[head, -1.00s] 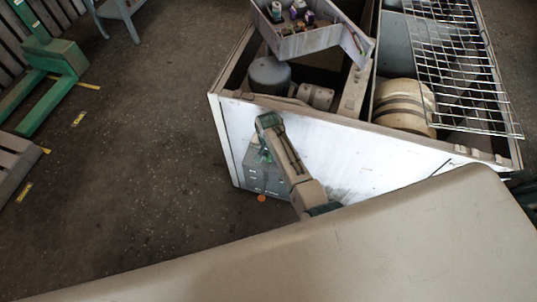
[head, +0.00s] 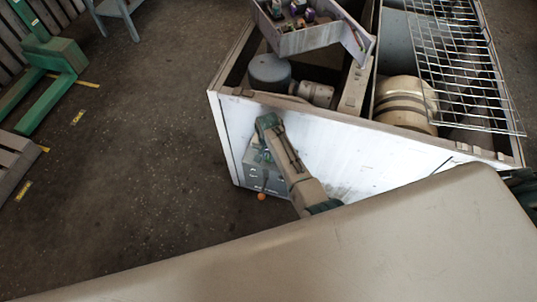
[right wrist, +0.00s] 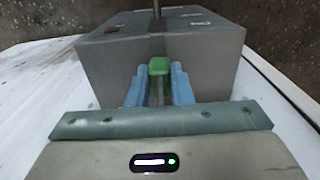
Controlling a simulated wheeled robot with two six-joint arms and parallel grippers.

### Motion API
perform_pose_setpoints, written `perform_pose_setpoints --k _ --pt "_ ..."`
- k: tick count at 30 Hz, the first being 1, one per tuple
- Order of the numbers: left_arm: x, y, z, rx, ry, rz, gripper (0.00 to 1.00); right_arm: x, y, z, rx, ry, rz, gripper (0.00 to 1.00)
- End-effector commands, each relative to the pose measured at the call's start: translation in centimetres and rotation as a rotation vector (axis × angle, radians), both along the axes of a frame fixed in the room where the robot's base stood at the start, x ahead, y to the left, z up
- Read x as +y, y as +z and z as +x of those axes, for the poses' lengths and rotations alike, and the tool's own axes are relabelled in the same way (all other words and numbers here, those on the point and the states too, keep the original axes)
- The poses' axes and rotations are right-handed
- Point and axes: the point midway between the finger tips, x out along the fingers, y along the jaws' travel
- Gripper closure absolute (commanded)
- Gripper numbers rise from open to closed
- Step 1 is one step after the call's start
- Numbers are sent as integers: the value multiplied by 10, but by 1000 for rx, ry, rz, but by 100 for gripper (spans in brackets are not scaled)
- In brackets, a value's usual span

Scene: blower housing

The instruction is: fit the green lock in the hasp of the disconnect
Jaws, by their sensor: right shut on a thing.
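The grey disconnect box (head: 262,180) is at the lower left part of the white housing panel in the head view, partly behind my right arm. It also fills the upper middle of the right wrist view (right wrist: 215,60). My right gripper (right wrist: 159,82) has its two blue fingers shut on the green lock (right wrist: 159,67), in front of the box face. The fingers and lock hide the hasp, so I cannot tell whether the lock is in it. In the head view my right arm hides most of its gripper. My left gripper is not in view.
The white housing (head: 340,150) has an open top with a motor (head: 269,72) and a tan drum (head: 405,105) inside. A wire grid (head: 455,65) and a parts tray (head: 305,38) lie over it. A small orange object (head: 262,197) is near the box.

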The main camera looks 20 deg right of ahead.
Motion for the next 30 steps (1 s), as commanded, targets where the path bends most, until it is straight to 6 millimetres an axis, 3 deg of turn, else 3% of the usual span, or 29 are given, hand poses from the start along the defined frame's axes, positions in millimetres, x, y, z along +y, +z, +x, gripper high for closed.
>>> perform_pose_setpoints --k 7,8,11,23,30 --pt "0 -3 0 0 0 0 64 0 -6 0 0 0 0 98" --pt "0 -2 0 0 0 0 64 0 -5 0 0 0 0 74" --pt "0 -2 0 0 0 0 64 0 -5 0 0 0 0 55" --pt "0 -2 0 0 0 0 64 0 2 0 0 0 0 55" --pt "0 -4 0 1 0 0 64 1 43 0 -3 0 1 55"
